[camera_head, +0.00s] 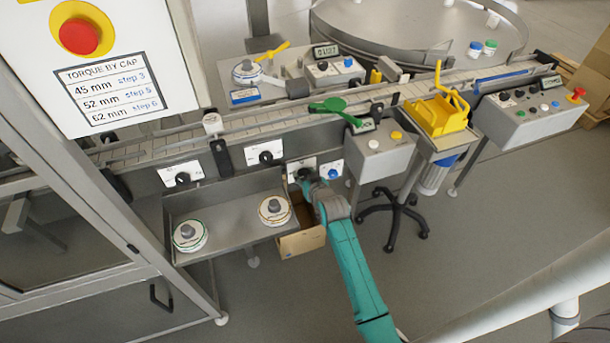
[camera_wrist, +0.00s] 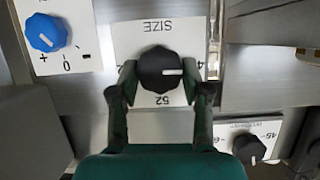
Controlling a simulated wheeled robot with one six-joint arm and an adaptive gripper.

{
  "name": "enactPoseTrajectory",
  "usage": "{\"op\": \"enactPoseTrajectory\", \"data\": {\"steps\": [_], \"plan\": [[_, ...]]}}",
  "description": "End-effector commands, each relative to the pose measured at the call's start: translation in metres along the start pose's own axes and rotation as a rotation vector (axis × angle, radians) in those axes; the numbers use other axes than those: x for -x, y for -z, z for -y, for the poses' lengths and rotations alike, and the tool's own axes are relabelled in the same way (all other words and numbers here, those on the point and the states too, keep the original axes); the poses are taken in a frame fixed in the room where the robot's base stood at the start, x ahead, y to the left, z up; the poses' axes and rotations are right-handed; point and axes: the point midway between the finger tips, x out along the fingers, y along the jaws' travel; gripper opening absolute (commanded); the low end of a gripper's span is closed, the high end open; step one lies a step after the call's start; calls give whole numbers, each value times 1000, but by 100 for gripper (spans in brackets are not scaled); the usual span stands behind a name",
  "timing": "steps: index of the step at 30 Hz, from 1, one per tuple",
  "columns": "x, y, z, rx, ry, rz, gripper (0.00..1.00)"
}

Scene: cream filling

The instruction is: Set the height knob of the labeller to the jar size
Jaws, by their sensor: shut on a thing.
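In the wrist view a black round knob (camera_wrist: 160,72) with a white pointer line sits on a white plate (camera_wrist: 130,38) marked SIZE, seen upside down. The pointer line points right in that view. A 52 mark shows below the knob, and the side marks are partly hidden. My gripper (camera_wrist: 160,80) is shut on this knob, one finger on each side. In the head view my gripper (camera_head: 307,184) is at the conveyor's front panel, in front of a white plate (camera_head: 301,166), and largely hides the knob there.
A blue knob (camera_wrist: 45,32) with plus, 0 and minus marks is at left in the wrist view. Another black knob (camera_wrist: 248,148) is at lower right. In the head view a tray (camera_head: 235,232) with two white discs and an open carton (camera_head: 302,240) stand near my arm.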

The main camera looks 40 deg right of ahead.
Motion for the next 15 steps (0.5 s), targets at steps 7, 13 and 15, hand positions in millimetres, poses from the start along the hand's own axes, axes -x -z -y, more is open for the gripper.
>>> {"op": "enactPoseTrajectory", "data": {"steps": [7,13,15], "plan": [[0,0,-2,-114,45,1,12],[0,-1,-4,-272,110,1,12],[0,-1,-5,-334,136,1,12]]}}
